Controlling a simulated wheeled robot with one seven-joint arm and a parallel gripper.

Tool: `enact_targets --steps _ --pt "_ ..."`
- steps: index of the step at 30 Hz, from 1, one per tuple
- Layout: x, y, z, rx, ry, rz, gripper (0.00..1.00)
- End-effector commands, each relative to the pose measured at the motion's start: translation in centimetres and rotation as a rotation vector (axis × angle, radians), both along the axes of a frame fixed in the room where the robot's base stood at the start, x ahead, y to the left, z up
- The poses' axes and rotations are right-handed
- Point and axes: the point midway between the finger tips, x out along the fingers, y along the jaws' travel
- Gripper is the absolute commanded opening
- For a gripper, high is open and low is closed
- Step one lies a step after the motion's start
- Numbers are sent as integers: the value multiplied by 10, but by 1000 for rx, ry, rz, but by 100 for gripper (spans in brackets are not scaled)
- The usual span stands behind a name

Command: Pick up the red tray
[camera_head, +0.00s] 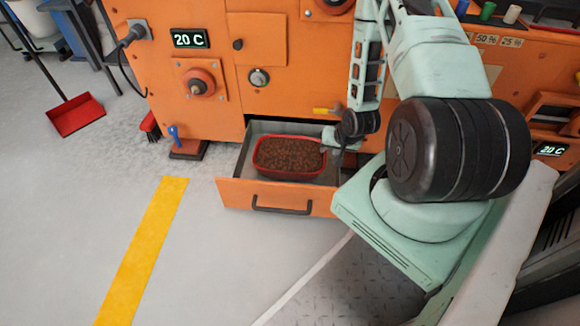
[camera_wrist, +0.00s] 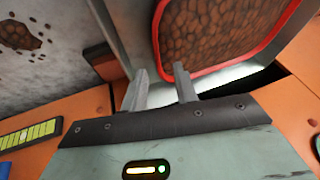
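The red tray (camera_head: 290,175), filled with brown granules, sits in an open drawer (camera_head: 262,196) low in the orange machine. In the wrist view, a corner of the tray's red rim (camera_wrist: 215,68) lies close beyond my fingers. My gripper (camera_wrist: 159,70) has its two grey fingers apart, with a clear gap between them. In the head view my gripper (camera_head: 332,140) is at the tray's right end, partly hidden by my arm. I cannot tell whether the fingers touch the rim. The tray's underside is hidden.
The drawer's orange front has a dark handle (camera_head: 282,210). The orange machine (camera_head: 200,125) rises behind it. A red dustpan (camera_head: 76,115) lies on the floor at left, and a blue-handled pedal (camera_head: 186,148) stands left of the drawer. The floor around the yellow stripe (camera_head: 145,245) is clear.

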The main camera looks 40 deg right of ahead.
Motion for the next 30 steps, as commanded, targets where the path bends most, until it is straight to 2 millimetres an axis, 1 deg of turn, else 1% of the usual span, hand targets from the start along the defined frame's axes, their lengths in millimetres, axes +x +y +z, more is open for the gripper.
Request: enact_targets --steps 1,11,21,24,30 --pt "3 0 -11 0 0 1 29" --pt "12 -3 -24 0 0 1 29" --pt "29 -8 -61 0 0 1 29" --pt "32 -9 -65 -1 -1 1 29" --pt "33 -9 -63 0 0 0 29"
